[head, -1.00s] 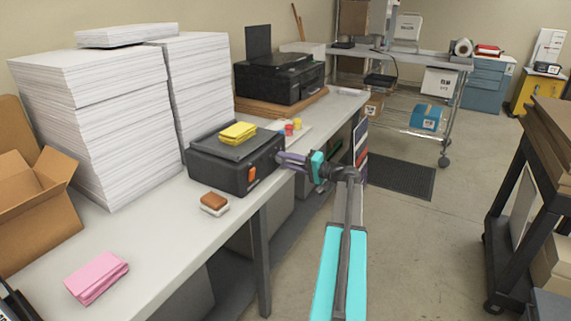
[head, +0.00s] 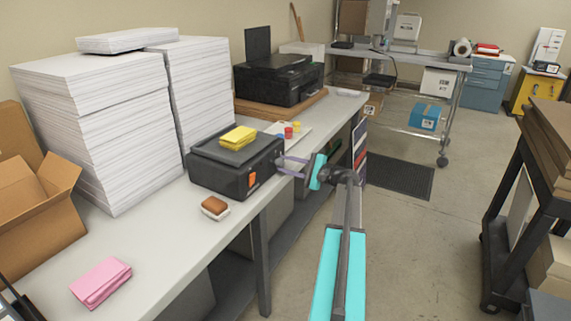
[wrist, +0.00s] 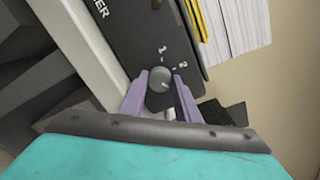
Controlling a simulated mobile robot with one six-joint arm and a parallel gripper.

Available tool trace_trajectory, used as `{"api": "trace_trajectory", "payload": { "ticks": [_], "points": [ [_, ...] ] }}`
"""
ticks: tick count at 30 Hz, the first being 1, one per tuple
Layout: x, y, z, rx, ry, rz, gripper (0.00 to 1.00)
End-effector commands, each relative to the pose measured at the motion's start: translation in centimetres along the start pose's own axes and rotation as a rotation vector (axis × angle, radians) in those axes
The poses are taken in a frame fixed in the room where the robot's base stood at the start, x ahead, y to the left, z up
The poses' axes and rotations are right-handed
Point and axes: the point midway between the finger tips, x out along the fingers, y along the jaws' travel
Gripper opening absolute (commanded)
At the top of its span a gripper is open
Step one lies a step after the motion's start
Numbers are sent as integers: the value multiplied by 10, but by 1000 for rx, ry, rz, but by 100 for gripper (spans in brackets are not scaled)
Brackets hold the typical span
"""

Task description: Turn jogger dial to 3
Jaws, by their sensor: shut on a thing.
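The jogger (head: 215,172) is a black box with an orange switch (head: 252,180) on the worktable, and yellow pads (head: 238,138) lie on top. In the wrist view, its dark panel (wrist: 128,38) shows part of a label ending in "ER". The grey round dial (wrist: 160,78) sits on this panel between my purple fingers. Small white numbers stand beside it; one looks like 2, the other is hard to read. I cannot tell where the dial points. My gripper (head: 283,167) reaches the jogger's right end and is shut on the dial. In the head view the fingers mostly hide the dial.
Tall paper stacks (head: 92,125) stand behind the jogger. A brown-and-white block (head: 215,208) and a pink pad (head: 101,282) lie in front on the table (head: 165,235). Small coloured pots and a printer (head: 280,80) are beyond. Open floor lies right of the table.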

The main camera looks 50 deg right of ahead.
Motion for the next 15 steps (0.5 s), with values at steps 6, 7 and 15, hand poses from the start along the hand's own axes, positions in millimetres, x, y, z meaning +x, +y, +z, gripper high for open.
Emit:
{"api": "trace_trajectory", "payload": {
  "ticks": [6, 7, 15],
  "points": [
    [-1, 2, -1, 87, -1, 4, 7],
    [-1, 2, -1, 95, -2, 5, 7],
    [0, 3, -1, 116, -3, 5, 7]
  ]
}}
